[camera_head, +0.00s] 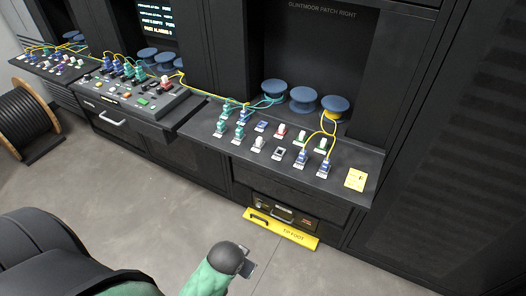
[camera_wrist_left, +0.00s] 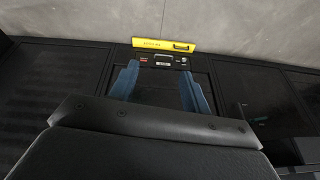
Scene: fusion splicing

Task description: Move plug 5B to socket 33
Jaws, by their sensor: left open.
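The right patch shelf (camera_head: 230,150) carries several plugs and sockets, but their labels are too small to read, so I cannot tell which is plug 5B or socket 33. Teal plugs (camera_head: 239,131) stand at its left end. Blue plugs (camera_head: 303,157) with yellow cables stand towards its right. Between them are sockets with white, red and green tops, and one bare dark-centred socket (camera_head: 278,153). My left gripper (camera_head: 248,268) is low in front of the cabinet, away from the shelf. Its blue fingers (camera_wrist_left: 160,88) are apart and empty in the left wrist view. My right gripper is out of view.
Blue cable spools (camera_head: 303,98) stand behind the shelf. A yellow bar (camera_head: 280,228) lies at the cabinet foot below a drawer. A middle console (camera_head: 135,97) and a left shelf (camera_head: 45,65) hold more plugs. A cable drum (camera_head: 22,115) stands far left. The floor is clear.

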